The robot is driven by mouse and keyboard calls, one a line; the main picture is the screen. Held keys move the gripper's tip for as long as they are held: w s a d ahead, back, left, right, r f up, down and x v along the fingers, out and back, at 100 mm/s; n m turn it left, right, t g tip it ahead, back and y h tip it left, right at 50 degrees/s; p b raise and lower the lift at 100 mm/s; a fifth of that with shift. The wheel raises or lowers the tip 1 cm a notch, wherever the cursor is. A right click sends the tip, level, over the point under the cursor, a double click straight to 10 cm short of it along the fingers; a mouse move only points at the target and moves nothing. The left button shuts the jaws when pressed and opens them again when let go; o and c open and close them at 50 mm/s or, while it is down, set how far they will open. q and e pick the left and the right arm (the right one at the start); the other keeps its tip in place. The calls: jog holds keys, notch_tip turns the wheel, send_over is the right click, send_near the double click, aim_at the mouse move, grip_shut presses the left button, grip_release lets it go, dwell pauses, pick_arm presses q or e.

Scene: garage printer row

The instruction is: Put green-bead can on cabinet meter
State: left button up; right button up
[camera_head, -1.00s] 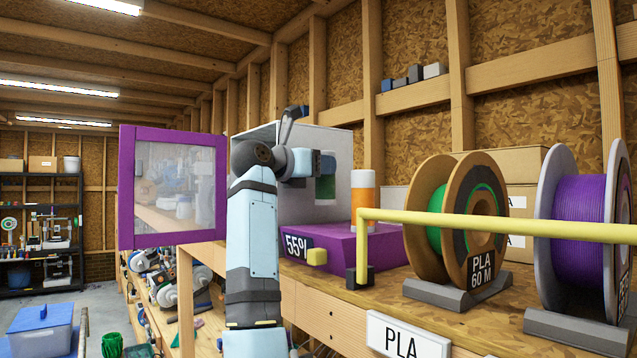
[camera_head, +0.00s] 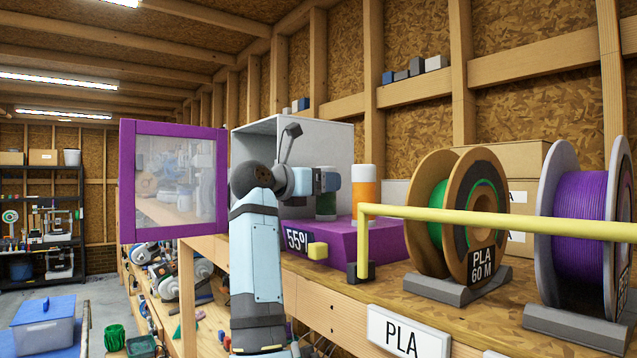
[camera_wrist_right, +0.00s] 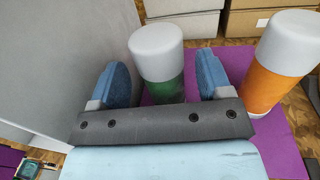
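The green-bead can (camera_head: 326,206), dark green with a pale grey lid, stands upright on the purple cabinet meter (camera_head: 375,243), which has a "55%" display and a yellow knob. My right gripper (camera_head: 326,180) is around the can's upper part. In the right wrist view the can (camera_wrist_right: 164,75) is between the two blue fingers of the gripper (camera_wrist_right: 165,82), with a gap visible on the right finger's side, so the gripper looks open. The can's base is hidden in the wrist view. My left gripper is not in view.
An orange can (camera_head: 366,188) with white ends stands on the meter, just right of the green can. A grey cabinet (camera_head: 335,140) is behind, its purple-framed door (camera_head: 127,185) open to the left. A yellow rail (camera_head: 480,220) and filament spools (camera_head: 478,215) are to the right.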

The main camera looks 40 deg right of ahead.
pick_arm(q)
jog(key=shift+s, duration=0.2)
pick_arm(e)
jog(key=shift+r, duration=0.3)
jog(key=shift+a+f, duration=0.2)
jog(key=shift+a, duration=0.1)
pick_arm(q)
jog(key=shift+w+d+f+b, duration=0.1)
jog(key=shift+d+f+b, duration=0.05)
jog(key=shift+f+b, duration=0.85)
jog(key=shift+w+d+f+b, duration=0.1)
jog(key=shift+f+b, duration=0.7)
jog(key=shift+b, duration=0.3)
pick_arm(e)
jog(key=a, duration=1.1)
jog(key=shift+s+a+r, duration=0.15)
jog(key=shift+a, duration=0.1)
